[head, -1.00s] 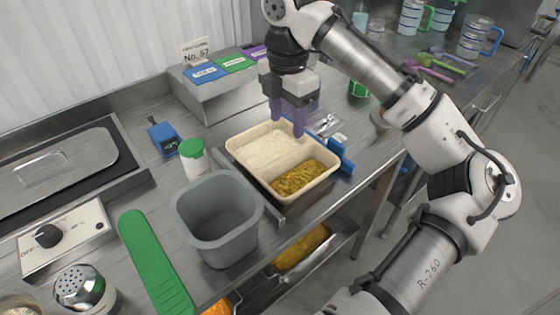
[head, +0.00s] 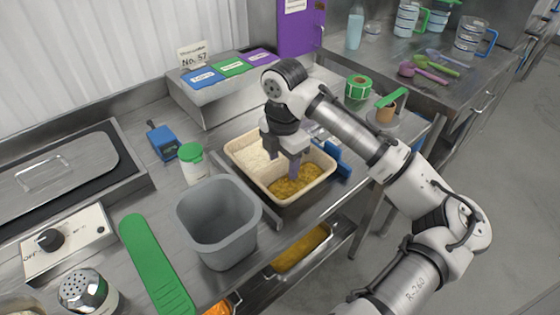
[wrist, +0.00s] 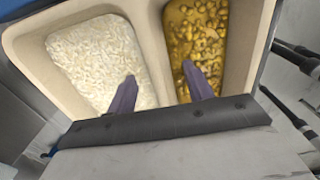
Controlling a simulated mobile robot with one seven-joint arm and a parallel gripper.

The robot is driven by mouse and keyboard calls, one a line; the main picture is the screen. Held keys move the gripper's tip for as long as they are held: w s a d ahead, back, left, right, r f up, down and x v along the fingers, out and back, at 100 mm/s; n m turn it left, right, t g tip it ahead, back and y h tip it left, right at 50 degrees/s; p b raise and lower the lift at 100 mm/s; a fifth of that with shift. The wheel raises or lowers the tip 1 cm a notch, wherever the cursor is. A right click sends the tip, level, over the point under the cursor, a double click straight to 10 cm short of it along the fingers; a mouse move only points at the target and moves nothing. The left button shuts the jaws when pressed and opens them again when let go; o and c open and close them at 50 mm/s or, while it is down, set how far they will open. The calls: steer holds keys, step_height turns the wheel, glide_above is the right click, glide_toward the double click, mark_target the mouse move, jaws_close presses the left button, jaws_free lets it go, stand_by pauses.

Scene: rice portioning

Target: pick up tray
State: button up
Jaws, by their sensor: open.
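The tray (head: 311,189) is beige with two compartments, white rice in the left one and a yellow-brown food in the right one. It sits on a metal stand on the counter. My gripper (head: 282,168) is open, pointing down low over the middle of the tray. In the wrist view, the purple fingers of my gripper (wrist: 159,76) lie either side of the divider of the tray (wrist: 153,38), one over the rice and one over the yellow-brown food. I cannot tell whether the fingertips touch the food or divider.
A grey tub (head: 218,225) stands close in front of the tray. A white shaker with green lid (head: 191,163) is to its left, a blue device (head: 163,141) behind that. A green scraper (head: 155,262) lies at front left. A label stand (head: 225,85) stands behind.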

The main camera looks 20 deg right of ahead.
steer(key=c, duration=1.1)
steer(key=shift+r, duration=0.15)
